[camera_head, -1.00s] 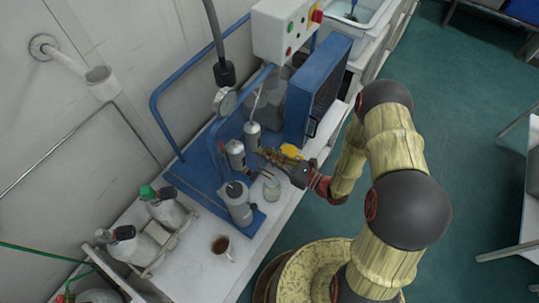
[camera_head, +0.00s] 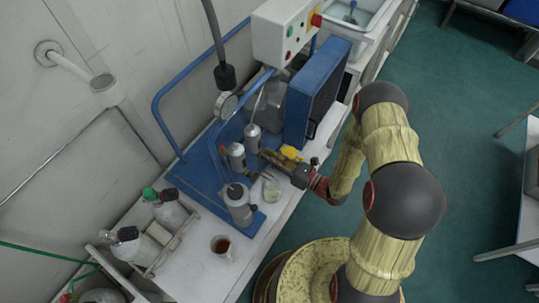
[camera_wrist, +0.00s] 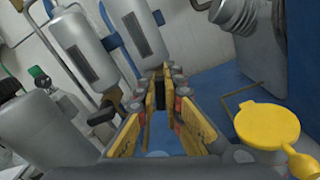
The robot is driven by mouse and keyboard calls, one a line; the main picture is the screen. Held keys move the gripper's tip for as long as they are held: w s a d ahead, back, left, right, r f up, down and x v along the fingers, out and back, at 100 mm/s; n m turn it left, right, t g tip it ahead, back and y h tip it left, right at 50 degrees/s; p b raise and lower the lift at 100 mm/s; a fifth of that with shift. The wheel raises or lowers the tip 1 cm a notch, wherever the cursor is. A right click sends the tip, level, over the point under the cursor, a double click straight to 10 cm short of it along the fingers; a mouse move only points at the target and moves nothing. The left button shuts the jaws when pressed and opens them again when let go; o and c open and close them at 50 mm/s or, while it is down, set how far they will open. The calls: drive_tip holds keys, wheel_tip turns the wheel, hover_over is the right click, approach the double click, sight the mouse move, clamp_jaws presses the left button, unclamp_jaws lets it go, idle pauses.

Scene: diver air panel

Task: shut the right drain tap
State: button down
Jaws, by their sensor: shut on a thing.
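Two silver filter cylinders hang over the blue panel. The left cylinder (camera_wrist: 85,50) also shows in the head view (camera_head: 236,155); the right cylinder (camera_wrist: 137,28) also shows in the head view (camera_head: 252,138). A black lever (camera_wrist: 102,116) sits below the left cylinder. My gripper (camera_wrist: 160,78) reaches in with its yellow fingers just below the right cylinder; it also shows in the head view (camera_head: 266,154).
A yellow cap-like part (camera_wrist: 267,125) is close to the right of my fingers. A larger grey canister (camera_wrist: 40,130) stands at the left. A glass jar (camera_head: 271,188) and a mug (camera_head: 222,246) stand on the white bench. A blue box (camera_head: 315,95) stands behind.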

drive_tip(key=m+p, duration=0.2)
drive_tip(key=m, duration=0.1)
drive_tip(key=shift+w+d+m, duration=0.1)
drive_tip(key=shift+m, duration=0.3)
drive_tip(key=m+p, duration=0.2)
drive_tip(key=m, duration=0.1)
drive_tip(key=shift+w+d+f+m, duration=0.1)
drive_tip(key=shift+f+m, duration=0.05)
drive_tip(key=shift+m, duration=0.15)
drive_tip(key=m+p, duration=0.1)
drive_tip(key=m, duration=0.2)
drive_tip(key=m+p, duration=0.1)
drive_tip(key=m, duration=0.1)
drive_tip(key=shift+w+f+m, duration=0.1)
drive_tip(key=shift+f+m, duration=0.3)
drive_tip(key=shift+m, duration=0.3)
drive_tip(key=c, duration=1.9)
unclamp_jaws()
drive_tip(key=v, duration=1.2)
